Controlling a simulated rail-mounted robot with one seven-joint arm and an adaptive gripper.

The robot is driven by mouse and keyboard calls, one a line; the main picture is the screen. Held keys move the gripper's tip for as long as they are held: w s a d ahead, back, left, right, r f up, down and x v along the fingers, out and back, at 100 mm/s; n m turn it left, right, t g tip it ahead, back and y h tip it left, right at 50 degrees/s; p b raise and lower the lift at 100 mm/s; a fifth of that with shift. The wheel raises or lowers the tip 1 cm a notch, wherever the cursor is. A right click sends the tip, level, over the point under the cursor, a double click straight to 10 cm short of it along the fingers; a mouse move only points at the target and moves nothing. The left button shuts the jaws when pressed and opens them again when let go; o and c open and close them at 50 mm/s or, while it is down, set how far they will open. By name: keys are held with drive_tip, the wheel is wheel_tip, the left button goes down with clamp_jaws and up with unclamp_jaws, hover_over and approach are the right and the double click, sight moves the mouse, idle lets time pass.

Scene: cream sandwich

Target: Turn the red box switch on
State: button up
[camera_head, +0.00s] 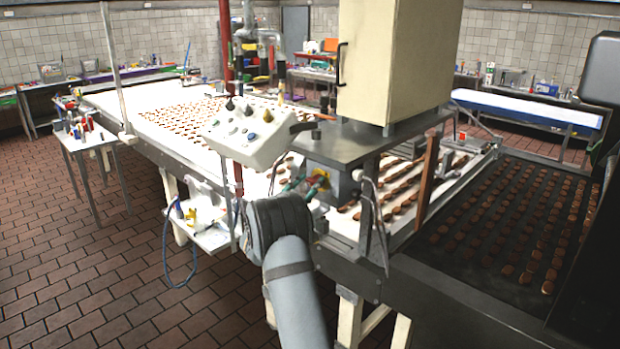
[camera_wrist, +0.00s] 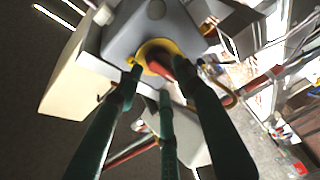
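The red switch (camera_wrist: 159,69) sits on a yellow round plate (camera_wrist: 150,49) on the face of a grey box (camera_wrist: 125,35) in the wrist view. In the head view the grey box (camera_head: 343,188) is under the dark metal shelf, with a bit of the red switch (camera_head: 320,181) showing. My gripper (camera_wrist: 158,75) has long dark green fingers placed around the red switch, one on each side and one below. They look apart, with a gap between the tips. Whether any finger touches the switch is unclear. My gripper (camera_head: 302,187) is partly hidden behind my wrist in the head view.
A tilted control panel (camera_head: 250,135) with knobs stands left of the box. A cream cabinet (camera_head: 395,60) rises above it on the dark shelf (camera_head: 365,143). The conveyor (camera_head: 175,99) carries rows of brown cookies. Cables hang near the box.

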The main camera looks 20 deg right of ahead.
drive_tip(key=shift+w+d+f, duration=0.1)
drive_tip(key=shift+w+d, duration=0.35)
drive_tip(key=shift+d, duration=0.1)
drive_tip(key=shift+a, duration=0.1)
drive_tip(key=shift+c, duration=0.7)
drive_tip(key=shift+c, duration=1.3)
clamp_jaws()
